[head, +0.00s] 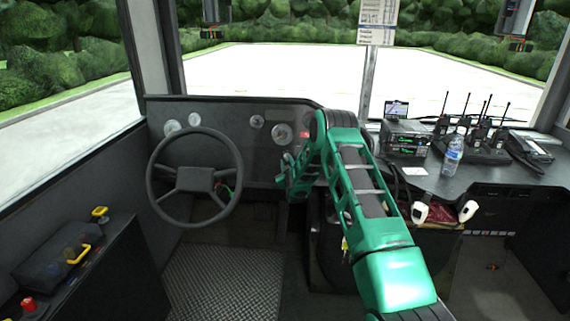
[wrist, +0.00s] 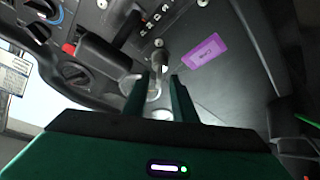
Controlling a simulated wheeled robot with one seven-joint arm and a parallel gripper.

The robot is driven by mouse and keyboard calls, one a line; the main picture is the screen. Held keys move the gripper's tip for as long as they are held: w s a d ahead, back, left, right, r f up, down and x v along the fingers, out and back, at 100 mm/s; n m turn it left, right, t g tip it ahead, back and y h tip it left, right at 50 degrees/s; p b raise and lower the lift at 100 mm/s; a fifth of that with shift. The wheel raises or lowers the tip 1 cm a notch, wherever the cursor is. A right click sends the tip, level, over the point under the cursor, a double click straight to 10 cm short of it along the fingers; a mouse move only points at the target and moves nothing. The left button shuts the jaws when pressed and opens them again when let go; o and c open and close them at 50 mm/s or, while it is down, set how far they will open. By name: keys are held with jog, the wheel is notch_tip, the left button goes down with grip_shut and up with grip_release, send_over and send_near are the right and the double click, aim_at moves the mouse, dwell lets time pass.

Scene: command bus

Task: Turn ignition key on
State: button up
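The ignition key (wrist: 155,88) shows in the wrist view as a small silvery piece at a round metal lock (wrist: 161,60) on the dark dashboard panel. My gripper (wrist: 159,80) is open, with one green finger on each side of the key. A gap seems to remain between the fingers and the key; I cannot tell whether either finger touches it. In the head view my gripper (head: 287,172) is at the dashboard, right of the steering wheel, and my green arm hides the key there.
A purple label (wrist: 204,51) is beside the lock. Rotary knobs (wrist: 75,72) and a red part (wrist: 69,48) sit to the left in the wrist view. The steering wheel (head: 183,180) stands left of my arm. A bottle (head: 452,155) and radios (head: 480,140) are on the right counter.

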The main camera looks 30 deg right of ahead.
jog(key=shift+x, duration=0.85)
grip_shut()
jog(key=shift+a+f, duration=0.15)
jog(key=shift+a, duration=0.1)
dwell(0.7)
